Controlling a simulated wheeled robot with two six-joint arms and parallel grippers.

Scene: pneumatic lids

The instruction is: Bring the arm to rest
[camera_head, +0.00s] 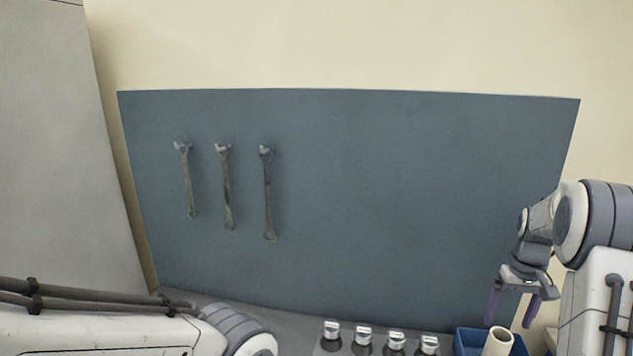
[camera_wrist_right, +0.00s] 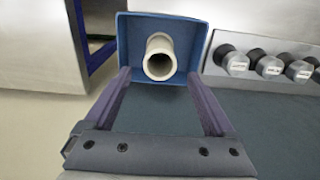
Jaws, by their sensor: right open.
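My right gripper (camera_head: 512,306) is at the lower right in the head view, in the air above a blue bin. Its two purple fingers are apart with nothing between them. In the right wrist view the open right gripper (camera_wrist_right: 168,92) points toward the blue bin, its fingertips showing near the bin's front edge. My left arm comes in at the lower left of the head view; its gripper is out of the frame.
The blue bin (camera_wrist_right: 199,32) holds a cream tube (camera_wrist_right: 159,65), which also shows in the head view (camera_head: 498,342). Several silver-capped dark canisters (camera_head: 364,336) stand beside it. Three wrenches (camera_head: 227,190) hang on the blue-grey board (camera_head: 400,180). A grey cabinet (camera_head: 60,140) stands left.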

